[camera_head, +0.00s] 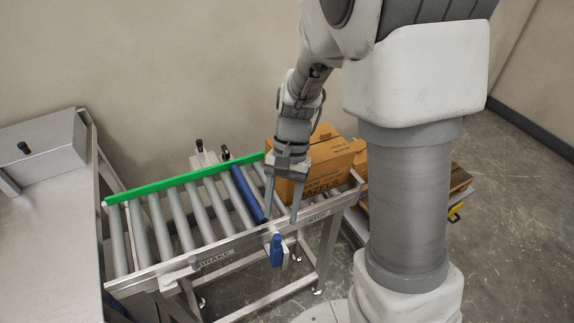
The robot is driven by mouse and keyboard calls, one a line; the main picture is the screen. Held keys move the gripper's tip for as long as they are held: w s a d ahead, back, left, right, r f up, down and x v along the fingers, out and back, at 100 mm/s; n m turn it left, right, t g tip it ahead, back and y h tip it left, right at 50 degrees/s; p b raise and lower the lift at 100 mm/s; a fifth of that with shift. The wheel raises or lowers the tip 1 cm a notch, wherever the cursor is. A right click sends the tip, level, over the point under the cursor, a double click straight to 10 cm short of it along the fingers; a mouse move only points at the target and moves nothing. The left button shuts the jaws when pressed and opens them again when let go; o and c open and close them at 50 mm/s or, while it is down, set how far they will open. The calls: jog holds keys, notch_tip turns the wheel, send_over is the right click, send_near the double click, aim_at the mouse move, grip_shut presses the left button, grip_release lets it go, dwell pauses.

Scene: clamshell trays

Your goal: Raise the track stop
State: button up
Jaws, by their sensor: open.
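The roller track (178,258) stands at the middle left, its front rail marked BRAKE on the left and STOP on the right. A blue handle (276,250) hangs down at the front rail, just left of the STOP label (319,217). I cannot tell for certain that it works the track stop; no separate stop piece shows clearly. My gripper (281,217) points down with its two fingers apart and empty. Its fingertips appear above and slightly behind the blue handle, near the front rail. I cannot tell whether they touch anything.
A cardboard box (328,172) sits at the track's right end, partly hidden by my gripper. A blue roller (247,194) lies among grey ones. A green strip (182,180) runs along the back rail. A metal bench (45,235) stands at the left. Floor is open at the right.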

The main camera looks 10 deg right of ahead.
jog(key=p+v, duration=0.1)
jog(key=v, duration=0.9)
jog(key=shift+r, duration=0.15)
jog(key=shift+s, duration=0.1)
jog(key=s+d+r+n+t+h+p, duration=0.1)
jog(key=s+d+r+n+t, duration=0.1)
jog(key=s+r+n+t, duration=0.1)
jog(key=s+d+r+n+t+h+p, duration=0.1)
jog(key=s+d+r+n+t, duration=0.1)
jog(key=s+r+t, duration=0.4)
notch_tip(320, 180, up, 4)
jog(key=s, duration=0.2)
jog(key=shift+s+d+n+t, duration=0.3)
jog(key=shift+s+d+n, duration=0.05)
jog(key=shift+n, duration=0.05)
jog(key=shift+a+f, duration=0.15)
